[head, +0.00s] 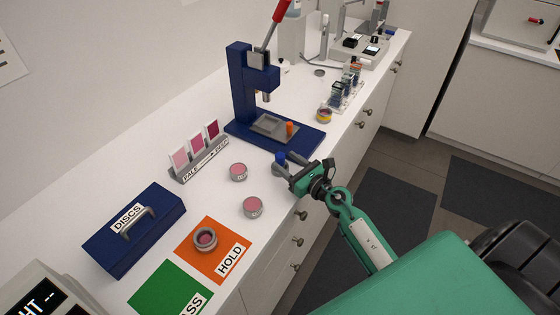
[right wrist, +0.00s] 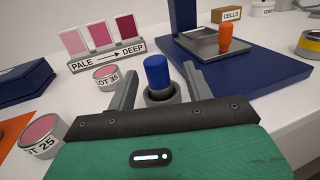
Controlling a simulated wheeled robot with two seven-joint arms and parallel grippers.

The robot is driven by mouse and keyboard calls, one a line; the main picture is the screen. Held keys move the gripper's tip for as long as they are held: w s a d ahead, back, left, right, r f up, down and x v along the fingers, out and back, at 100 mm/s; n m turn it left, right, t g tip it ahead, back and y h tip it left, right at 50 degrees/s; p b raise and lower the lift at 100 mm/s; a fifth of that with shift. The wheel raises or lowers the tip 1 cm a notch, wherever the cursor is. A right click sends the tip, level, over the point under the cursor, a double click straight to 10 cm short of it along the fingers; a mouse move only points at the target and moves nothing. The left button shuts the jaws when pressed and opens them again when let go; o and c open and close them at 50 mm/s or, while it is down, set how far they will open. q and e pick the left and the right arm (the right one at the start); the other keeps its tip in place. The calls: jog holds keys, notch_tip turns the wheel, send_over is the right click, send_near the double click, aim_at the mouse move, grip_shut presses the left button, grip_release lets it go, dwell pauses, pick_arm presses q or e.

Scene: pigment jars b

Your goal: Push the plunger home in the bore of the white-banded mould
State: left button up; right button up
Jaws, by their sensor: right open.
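A blue capped plunger (head: 280,157) stands upright on the white counter, near its front edge. In the right wrist view the blue plunger (right wrist: 157,72) rises from a grey round mould (right wrist: 160,95). The mould's band is hidden behind my gripper, so I cannot tell its colour. My right gripper (head: 283,163) is open, with one finger on each side of the plunger; I cannot tell whether they touch it. An orange plunger-like piece (head: 289,128) stands on the blue press base; it also shows in the right wrist view (right wrist: 225,38). My left gripper is out of view.
The blue press (head: 242,95) with a red lever stands behind. Pink jars (head: 238,171) (head: 252,207) and a shade-card rack (head: 200,166) are to the left. A yellow-banded mould (head: 324,115) stands at right. A grey ring-shaped piece (head: 205,238) sits on the orange HOLD mat (head: 222,263).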

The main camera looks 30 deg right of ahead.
aim_at(276, 156)
jog(key=shift+p+x, duration=0.55)
jog(key=shift+x, duration=2.1)
jog(key=shift+s+a+f, duration=0.1)
jog(key=shift+a+f, duration=0.05)
jog(key=shift+c, duration=0.2)
grip_shut()
